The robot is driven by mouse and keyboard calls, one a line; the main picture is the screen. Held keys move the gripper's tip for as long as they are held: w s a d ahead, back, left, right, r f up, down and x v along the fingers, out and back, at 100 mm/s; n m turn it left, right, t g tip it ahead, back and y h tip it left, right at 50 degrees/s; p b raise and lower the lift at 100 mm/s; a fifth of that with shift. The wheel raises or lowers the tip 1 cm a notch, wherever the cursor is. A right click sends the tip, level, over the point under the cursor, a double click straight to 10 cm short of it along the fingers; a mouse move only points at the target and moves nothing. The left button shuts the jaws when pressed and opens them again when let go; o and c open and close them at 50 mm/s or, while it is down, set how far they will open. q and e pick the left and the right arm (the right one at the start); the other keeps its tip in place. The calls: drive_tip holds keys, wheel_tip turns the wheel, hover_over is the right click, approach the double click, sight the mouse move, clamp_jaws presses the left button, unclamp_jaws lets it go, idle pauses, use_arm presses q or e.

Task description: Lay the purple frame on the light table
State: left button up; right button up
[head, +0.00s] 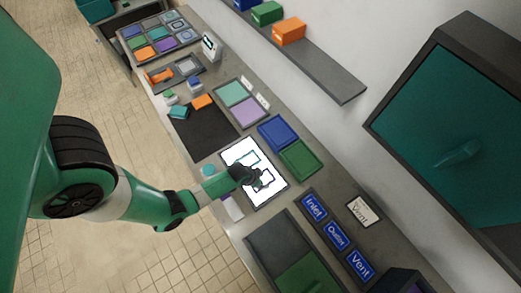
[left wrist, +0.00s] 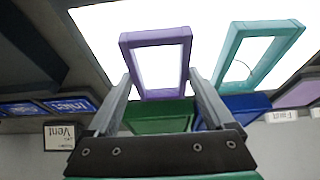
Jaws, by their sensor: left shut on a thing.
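The light table (head: 262,197) is a glowing white panel with a dark rim on the bench, below the middle of the head view. My left gripper (head: 250,176) is over it, shut on the purple frame (left wrist: 129,55), a rectangular open frame. In the left wrist view the frame sits at my left fingertips (left wrist: 160,80) with the white panel behind it. It is at or just above the panel; I cannot tell if it touches. A teal frame (left wrist: 234,48) is beside it over the same panel. My right gripper is not in view.
Blue (head: 278,132) and green (head: 300,159) trays lie behind the light table. A dark mat (head: 205,132) is to its left, and Inlet, Outlet and Vent signs (head: 337,236) to its right. A shelf (head: 335,80) and a large dark-framed screen (head: 450,140) stand behind the bench.

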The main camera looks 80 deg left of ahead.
use_arm(q)
drive_tip(key=shift+f, duration=0.1)
drive_tip(key=o, duration=1.2)
drive_tip(key=shift+c, duration=0.2)
drive_tip(key=shift+s+r, duration=0.1)
drive_tip(key=shift+r, duration=0.45)
drive_tip(key=p+v, duration=0.9)
drive_tip(key=v, duration=0.2)
drive_tip(key=shift+s+d, duration=0.1)
